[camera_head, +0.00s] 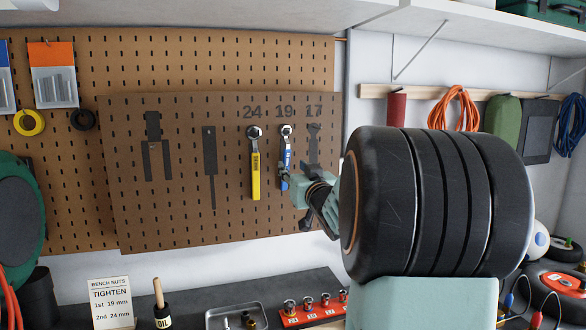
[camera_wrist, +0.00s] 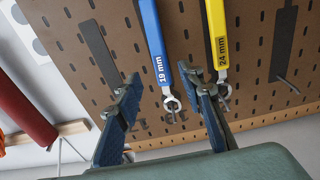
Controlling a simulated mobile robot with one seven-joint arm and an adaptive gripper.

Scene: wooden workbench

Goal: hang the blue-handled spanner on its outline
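The blue-handled spanner (camera_head: 287,158), marked 19 mm in the wrist view (camera_wrist: 153,38), hangs upright below the number 19 on the brown tool panel (camera_head: 180,225). Its ring end (camera_wrist: 172,103) is at a hook and covers the outline behind it. My gripper (camera_head: 285,178) is in front of the spanner's lower part in the head view. In the wrist view my gripper (camera_wrist: 163,77) is open, with one finger on each side of the blue spanner and gaps showing between. Whether a finger touches it in depth is unclear.
A yellow spanner (camera_head: 255,170) marked 24 mm hangs close to the left. A bare dark spanner outline (camera_head: 314,135) lies under 17 to the right. Hammer-like and long outlines (camera_head: 210,150) are further left. A bench with a nut rack (camera_head: 312,311) and tray (camera_head: 237,316) lies below.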

